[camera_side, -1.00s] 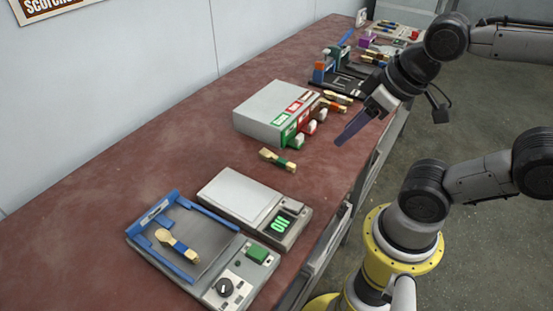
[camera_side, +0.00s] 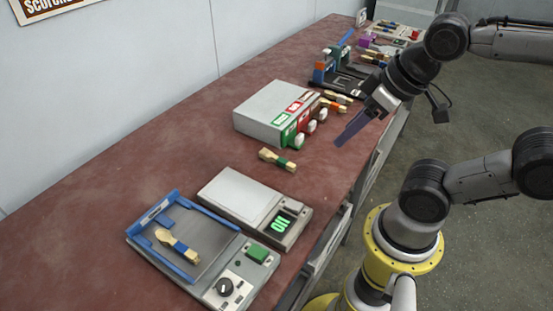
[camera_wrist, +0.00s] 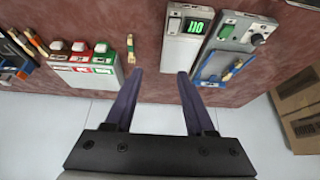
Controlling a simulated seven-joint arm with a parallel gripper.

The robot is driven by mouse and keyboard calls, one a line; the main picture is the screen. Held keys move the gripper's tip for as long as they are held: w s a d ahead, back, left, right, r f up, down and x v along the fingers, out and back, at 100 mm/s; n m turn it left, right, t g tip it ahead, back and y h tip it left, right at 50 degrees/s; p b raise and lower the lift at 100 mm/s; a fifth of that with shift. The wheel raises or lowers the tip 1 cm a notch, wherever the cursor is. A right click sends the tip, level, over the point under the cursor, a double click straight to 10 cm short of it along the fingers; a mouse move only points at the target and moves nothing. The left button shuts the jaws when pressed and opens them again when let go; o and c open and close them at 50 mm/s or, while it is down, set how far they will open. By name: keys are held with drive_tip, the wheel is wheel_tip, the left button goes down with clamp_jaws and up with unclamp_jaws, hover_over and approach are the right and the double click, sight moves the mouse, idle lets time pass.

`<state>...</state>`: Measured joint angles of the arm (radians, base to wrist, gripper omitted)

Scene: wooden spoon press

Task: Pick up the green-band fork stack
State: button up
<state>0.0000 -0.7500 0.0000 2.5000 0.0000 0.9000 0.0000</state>
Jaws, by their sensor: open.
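The green-band fork stack (camera_side: 268,155) is a small bundle of pale wooden pieces with a dark green band. It lies flat on the red-brown bench between the grey dispenser box and the scale. In the wrist view the green-band fork stack (camera_wrist: 130,47) shows just above the left fingertip. My gripper (camera_side: 345,139) is over the bench's front edge, to the right of the stack and apart from it. In the wrist view my gripper (camera_wrist: 160,72) has two purple fingers spread apart with nothing between them.
A grey box (camera_side: 272,108) with coloured labels stands behind the stack. A scale (camera_side: 236,193) with a green readout is in front. A blue-railed tray (camera_side: 204,263) holds a blue-band stack (camera_side: 166,237). More banded stacks (camera_side: 337,97) and fixtures lie farther back. Bench left of the stack is clear.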

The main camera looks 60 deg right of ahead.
wheel_tip(320, 180, up, 3)
drive_tip(key=w, duration=0.2)
drive_tip(key=g, duration=0.6)
hover_over(275, 156)
wheel_tip(275, 156, down, 23)
drive_tip(key=shift+w+r, duration=0.1)
drive_tip(key=shift+f, duration=3.1)
